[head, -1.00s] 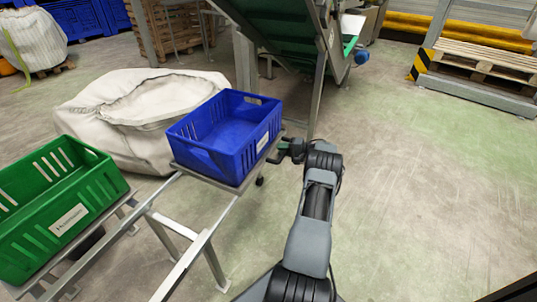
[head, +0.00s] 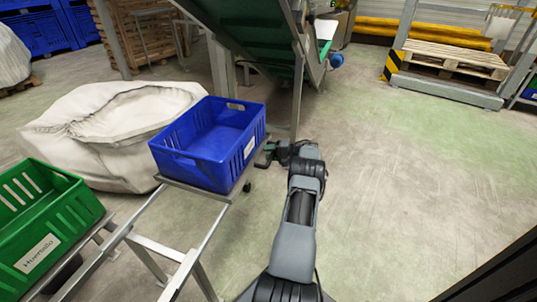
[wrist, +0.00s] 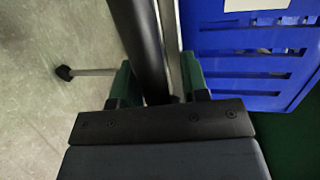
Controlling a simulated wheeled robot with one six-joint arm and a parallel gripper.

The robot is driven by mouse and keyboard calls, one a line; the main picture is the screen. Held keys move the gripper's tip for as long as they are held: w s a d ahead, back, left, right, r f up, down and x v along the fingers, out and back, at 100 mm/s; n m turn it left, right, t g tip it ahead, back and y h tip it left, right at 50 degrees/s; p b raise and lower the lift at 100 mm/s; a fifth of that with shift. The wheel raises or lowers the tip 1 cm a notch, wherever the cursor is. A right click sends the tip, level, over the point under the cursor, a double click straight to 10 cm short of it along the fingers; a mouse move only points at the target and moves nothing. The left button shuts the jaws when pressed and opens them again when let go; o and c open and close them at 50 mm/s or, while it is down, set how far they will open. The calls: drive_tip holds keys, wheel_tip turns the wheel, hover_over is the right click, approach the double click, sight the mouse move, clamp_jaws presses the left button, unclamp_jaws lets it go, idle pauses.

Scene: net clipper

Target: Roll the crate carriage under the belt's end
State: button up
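The blue crate (head: 185,165) sits on the carriage (head: 222,195), a low grey platform at the end of the metal rails. A caster shows under its right side. My gripper (head: 264,155) is at the carriage's right edge, beside the crate. In the wrist view its green fingers (wrist: 160,85) stand apart, with a black bar (wrist: 138,40) between them and a visible gap at the right finger. A firm hold is not visible. The crate (wrist: 245,45) is right of the fingers there. The green belt (head: 255,40) slopes at the top, beyond the carriage.
A green crate (head: 40,262) stands on the rail frame (head: 160,248) at lower left. A large white sack (head: 70,130) lies left of the blue crate. A belt support post (head: 298,95) stands beyond my gripper. The floor at right is clear, up to a pallet (head: 455,60).

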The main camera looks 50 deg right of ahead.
drive_tip(key=shift+o, duration=0.3)
drive_tip(key=shift+s, duration=0.1)
drive_tip(key=p+v, duration=0.2)
drive_tip(key=v, duration=1.1)
drive_tip(key=shift+s+d, duration=0.2)
drive_tip(key=shift+s, duration=0.15)
drive_tip(key=shift+r, duration=0.1)
